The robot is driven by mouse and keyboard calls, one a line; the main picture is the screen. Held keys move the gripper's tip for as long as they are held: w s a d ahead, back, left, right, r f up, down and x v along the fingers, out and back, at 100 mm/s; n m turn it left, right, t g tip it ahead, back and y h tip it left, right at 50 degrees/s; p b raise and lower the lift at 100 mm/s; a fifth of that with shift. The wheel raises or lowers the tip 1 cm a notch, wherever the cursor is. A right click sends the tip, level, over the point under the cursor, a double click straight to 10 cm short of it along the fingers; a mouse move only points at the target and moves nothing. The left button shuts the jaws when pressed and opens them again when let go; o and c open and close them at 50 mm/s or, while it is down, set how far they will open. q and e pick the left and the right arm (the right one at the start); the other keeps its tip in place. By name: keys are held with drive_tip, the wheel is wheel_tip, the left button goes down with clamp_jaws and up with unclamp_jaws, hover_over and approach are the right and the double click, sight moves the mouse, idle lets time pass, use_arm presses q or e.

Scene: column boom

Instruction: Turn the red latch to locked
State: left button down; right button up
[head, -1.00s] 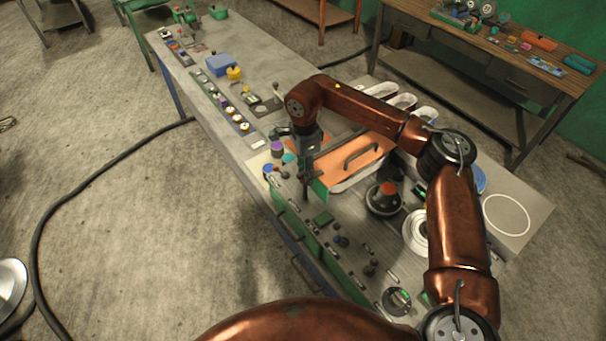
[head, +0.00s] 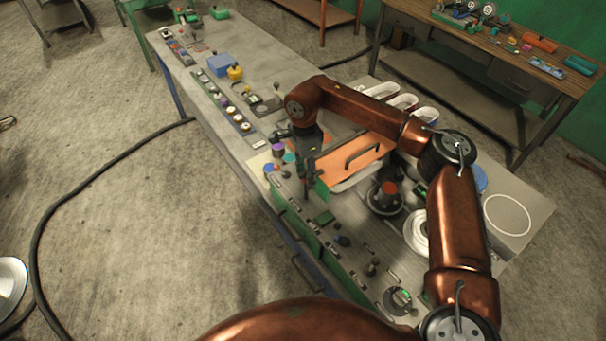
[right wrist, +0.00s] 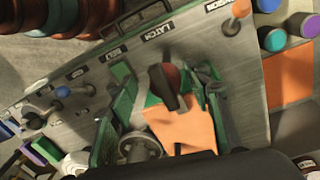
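The red latch (right wrist: 172,76) shows in the right wrist view below a label reading LATCH, on the grey panel. A dark handle lies across its red part and hides some of it. My right gripper (right wrist: 163,108) is open, with its green-and-dark fingers on either side of the latch handle. I cannot tell whether either finger touches it. In the head view my right gripper (head: 306,184) points down at the near edge of the bench, where it hides the latch. My left gripper is not in view.
The bench (head: 225,130) carries rows of knobs and switches. An orange lid with a dark handle (head: 362,153) is right of my right gripper. A dark knob with an orange top (head: 388,190) stands nearby.

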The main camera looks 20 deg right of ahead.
drive_tip(key=shift+w+d, duration=0.1)
drive_tip(key=shift+w+r, duration=0.1)
drive_tip(key=shift+r, duration=0.45)
wheel_tip(320, 180, up, 11)
drive_tip(key=shift+w, duration=0.25)
